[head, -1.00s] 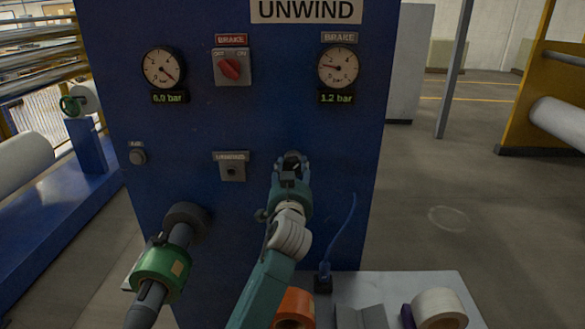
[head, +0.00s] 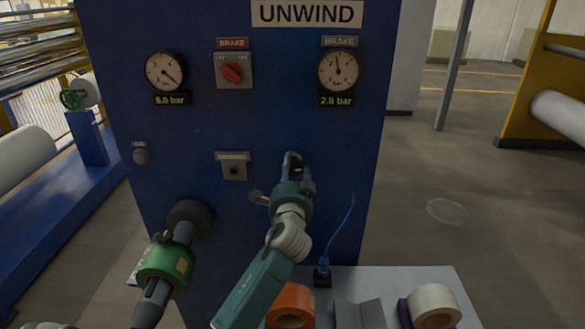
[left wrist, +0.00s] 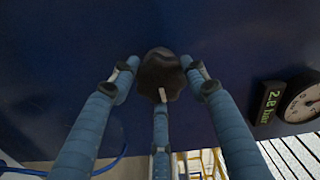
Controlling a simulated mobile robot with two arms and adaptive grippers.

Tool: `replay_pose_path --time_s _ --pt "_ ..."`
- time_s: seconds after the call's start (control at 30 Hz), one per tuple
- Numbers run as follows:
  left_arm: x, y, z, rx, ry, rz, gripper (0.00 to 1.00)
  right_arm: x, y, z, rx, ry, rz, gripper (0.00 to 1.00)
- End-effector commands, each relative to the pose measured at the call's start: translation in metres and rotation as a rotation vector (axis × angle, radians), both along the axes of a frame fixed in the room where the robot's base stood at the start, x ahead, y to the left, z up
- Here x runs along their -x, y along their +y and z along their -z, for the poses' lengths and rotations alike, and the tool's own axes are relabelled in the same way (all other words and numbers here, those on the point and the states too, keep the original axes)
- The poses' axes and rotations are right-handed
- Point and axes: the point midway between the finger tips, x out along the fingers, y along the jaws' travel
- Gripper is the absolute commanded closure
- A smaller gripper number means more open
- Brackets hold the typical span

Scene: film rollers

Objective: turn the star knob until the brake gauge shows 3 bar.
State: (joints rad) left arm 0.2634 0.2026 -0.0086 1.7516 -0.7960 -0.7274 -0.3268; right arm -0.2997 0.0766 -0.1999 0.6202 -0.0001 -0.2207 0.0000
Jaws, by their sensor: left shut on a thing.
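The black star knob (left wrist: 162,72) shows in the left wrist view with a short white mark on its rim. My left gripper (left wrist: 159,88) has its three fingers closed around the knob's edge. In the head view my left gripper (head: 296,168) is at the blue panel below the right-hand gauge and mostly hides the knob. The brake gauge (head: 338,72) has a near-upright needle, and its green display (head: 337,101) reads 2.8 bar. The display also shows in the left wrist view (left wrist: 269,103). My right gripper is in neither view.
A second gauge (head: 166,72) at left reads 6.0 bar. A red switch (head: 232,72) sits between the gauges. A green-collared shaft (head: 165,268) juts out at lower left. A grey table (head: 445,279) with tape rolls stands at lower right.

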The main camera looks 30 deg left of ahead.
Motion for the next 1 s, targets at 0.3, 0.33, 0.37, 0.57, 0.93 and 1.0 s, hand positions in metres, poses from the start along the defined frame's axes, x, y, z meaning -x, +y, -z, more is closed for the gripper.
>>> replay_pose_path --time_s 0.3,0.33,0.37,0.57,0.93,1.0 --pt "-0.0010 -0.0023 -0.0036 -0.048 0.021 0.006 0.81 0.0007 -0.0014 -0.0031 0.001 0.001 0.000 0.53" --pt "-0.0011 -0.0023 -0.0035 -0.049 0.021 0.006 0.81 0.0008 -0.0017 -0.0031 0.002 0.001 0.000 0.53" --pt "-0.0011 -0.0023 -0.0035 -0.049 0.021 0.006 0.81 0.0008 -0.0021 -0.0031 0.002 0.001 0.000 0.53" --pt "-0.0011 -0.0023 -0.0033 -0.049 0.021 0.006 0.81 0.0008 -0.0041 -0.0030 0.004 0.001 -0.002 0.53" --pt "-0.0006 -0.0013 -0.0015 -0.046 0.024 0.003 0.37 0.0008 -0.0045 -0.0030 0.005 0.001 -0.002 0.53" --pt "-0.0004 -0.0012 -0.0011 -0.046 0.024 0.003 0.37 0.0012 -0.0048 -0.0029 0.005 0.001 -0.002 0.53"
